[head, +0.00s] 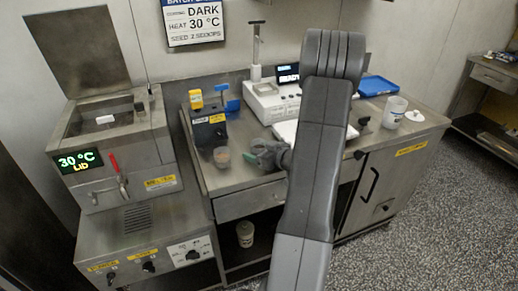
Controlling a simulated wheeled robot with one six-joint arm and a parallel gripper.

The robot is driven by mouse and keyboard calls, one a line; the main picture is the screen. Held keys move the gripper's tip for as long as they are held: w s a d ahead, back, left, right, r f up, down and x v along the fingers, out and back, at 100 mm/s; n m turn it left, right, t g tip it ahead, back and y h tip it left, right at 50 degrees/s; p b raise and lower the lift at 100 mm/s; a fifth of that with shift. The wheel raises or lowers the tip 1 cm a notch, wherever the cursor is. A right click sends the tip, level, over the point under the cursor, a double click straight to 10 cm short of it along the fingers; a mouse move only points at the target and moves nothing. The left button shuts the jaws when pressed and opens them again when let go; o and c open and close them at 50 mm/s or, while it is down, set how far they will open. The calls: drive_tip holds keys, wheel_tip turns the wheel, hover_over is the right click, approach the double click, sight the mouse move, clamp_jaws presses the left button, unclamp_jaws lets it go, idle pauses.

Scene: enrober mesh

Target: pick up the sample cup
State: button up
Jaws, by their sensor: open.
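A small clear cup with brownish contents (221,157), which looks like the sample cup, stands upright on the steel worktop (235,178) near its left front edge, below the black box. My gripper (251,156) is just right of the cup, its jaws toward it. The jaws are open and look empty; a small gap seems to separate them from the cup. My arm crosses the middle of the view and hides part of the worktop and front.
A white instrument (270,103) stands behind my gripper. A white tub (394,112) and blue tray (376,85) are at the right. A steel melter with open lid (112,145) stands left.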

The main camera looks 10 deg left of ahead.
drive_tip(key=c, duration=1.1)
